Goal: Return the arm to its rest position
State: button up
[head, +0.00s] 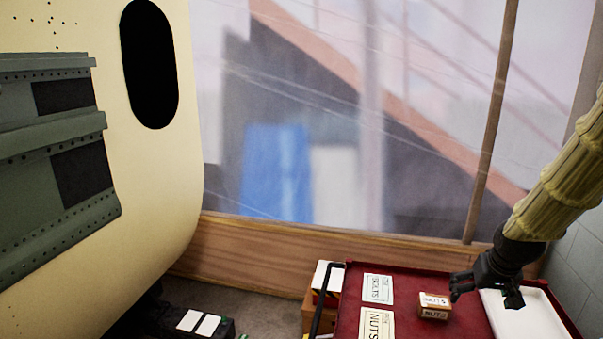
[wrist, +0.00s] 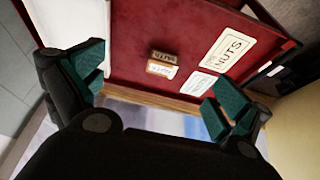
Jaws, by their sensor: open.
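My arm, in a tan ribbed sleeve, reaches in from the right edge of the head view. The gripper is open and empty. In the wrist view its two green-padded fingers (wrist: 158,83) are spread wide, and the small box (wrist: 162,58) shows between and beyond them on the red surface, apart from both fingers.
A white tray (head: 530,318) lies at the cart's right. BOLTS (head: 377,288) and NUTS (head: 376,326) labels lie on the red top. A cream fuselage panel (head: 155,190) with a dark window opening and green ribbed pieces (head: 50,150) fills the left. A translucent sheeted wall stands behind.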

jog(key=s+a+f+g+b, duration=0.1)
jog(key=s+a+f+b, duration=0.2)
jog(key=f, duration=0.7)
jog(key=s+a+f+n, duration=0.1)
jog(key=s+a+f, duration=0.3)
jog(key=f, duration=0.5)
jog(key=s+a+f+g+b, duration=0.1)
jog(key=s+a+f+b, duration=0.2)
jog(key=f, duration=0.7)
jog(key=s+a+f+g+b, duration=0.1)
jog(key=s+a+f, duration=0.3)
jog(key=s+f, duration=0.6)
jog(key=s+a+f+n+g+y+b, duration=0.1)
jog(key=s+a+f+b, duration=0.2)
jog(key=s+f, duration=0.7)
jog(key=s+a, duration=0.2)
jog(key=s, duration=0.2)
jog(key=shift+s+f, duration=0.15)
